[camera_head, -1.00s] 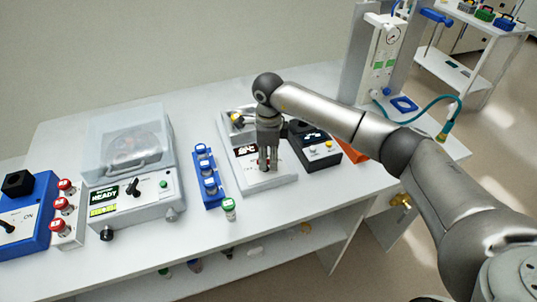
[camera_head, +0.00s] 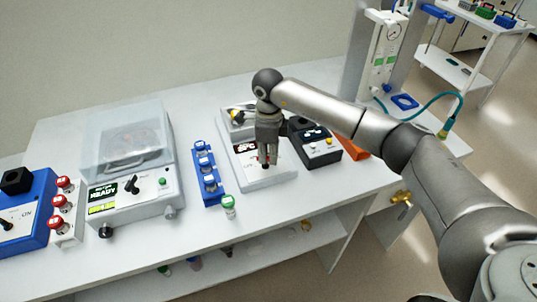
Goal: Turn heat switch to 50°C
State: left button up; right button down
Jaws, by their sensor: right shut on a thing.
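The white heating device (camera_head: 272,182) sits on the bench near the middle, with a red-lit display (camera_head: 244,147) partly covered by my gripper, so its reading is unclear. The small dark heat switch (camera_head: 265,166) is on its front panel, just under my fingertips. My right gripper (camera_head: 266,158) points down over the panel and is shut on the heat switch. The fingers hide most of the switch and the markings around it. My left gripper is not in view.
A black device (camera_head: 318,150) stands close on the right. A centrifuge with a clear lid (camera_head: 128,140) is further left. The bench front is mostly clear.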

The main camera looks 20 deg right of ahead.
jog(key=m+b, duration=0.2)
jog(key=m, duration=0.2)
jog(key=shift+a, duration=0.1)
jog(key=shift+s+a+m+b, duration=0.15)
jog(key=shift+m+b, duration=0.55)
jog(key=shift+m, duration=0.9)
jog(key=shift+r+m, duration=0.1)
jog(key=shift+m, duration=0.2)
jog(key=c, duration=1.5)
grip_release()
notch_tip(320, 180, up, 12)
jog(key=shift+f, duration=0.1)
